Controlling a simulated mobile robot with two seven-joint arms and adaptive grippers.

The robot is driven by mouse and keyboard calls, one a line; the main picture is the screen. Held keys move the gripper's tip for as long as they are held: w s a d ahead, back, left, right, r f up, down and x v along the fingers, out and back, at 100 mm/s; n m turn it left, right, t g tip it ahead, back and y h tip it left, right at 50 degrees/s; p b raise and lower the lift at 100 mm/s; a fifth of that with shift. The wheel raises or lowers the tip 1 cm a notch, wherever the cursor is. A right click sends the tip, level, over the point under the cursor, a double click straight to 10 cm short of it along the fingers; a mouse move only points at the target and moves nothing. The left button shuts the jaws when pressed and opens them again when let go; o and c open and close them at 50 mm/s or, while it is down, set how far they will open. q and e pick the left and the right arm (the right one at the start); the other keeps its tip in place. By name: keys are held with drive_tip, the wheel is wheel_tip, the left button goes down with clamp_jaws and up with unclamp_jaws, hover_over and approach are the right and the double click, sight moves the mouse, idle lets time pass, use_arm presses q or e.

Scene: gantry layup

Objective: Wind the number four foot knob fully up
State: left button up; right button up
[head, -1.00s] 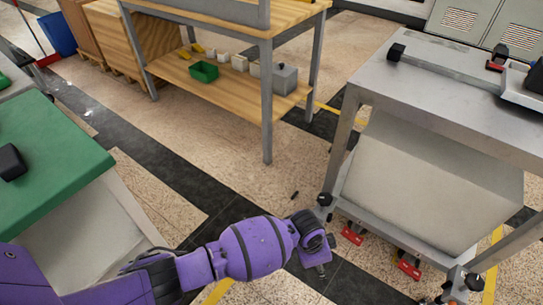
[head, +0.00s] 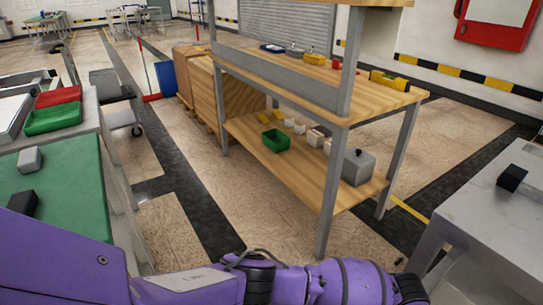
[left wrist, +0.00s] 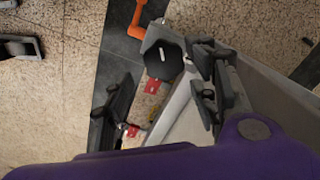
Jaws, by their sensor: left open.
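A dark, many-sided knob (left wrist: 163,58) with a short white mark shows in the left wrist view, by the corner of a grey metal frame. I cannot read a number on it. My left gripper (left wrist: 163,96) is open, with one dark finger to the left of the knob and the other to the right. The fingers look empty, and I cannot tell whether either touches the knob. In the head view only my purple left arm shows along the bottom edge; the gripper and the knob are out of that picture. My right gripper is in neither view.
The steel table (head: 480,225) stands at the right with a black block (head: 512,178). A wooden workbench (head: 290,165) stands ahead, and a green-topped table (head: 70,190) at the left. Red pedals (left wrist: 133,131) and an orange bar (left wrist: 137,20) show near the frame.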

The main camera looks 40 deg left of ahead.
use_arm(q)
wheel_tip(320, 180, down, 3)
drive_tip(key=shift+w+d+r+b, duration=0.1)
drive_tip(key=shift+b, duration=0.35)
drive_tip(key=shift+f, duration=0.6)
drive_tip(key=shift+w, duration=0.1)
drive_tip(key=c, duration=0.5)
drive_tip(key=shift+f, duration=0.1)
drive_tip(key=c, duration=0.5)
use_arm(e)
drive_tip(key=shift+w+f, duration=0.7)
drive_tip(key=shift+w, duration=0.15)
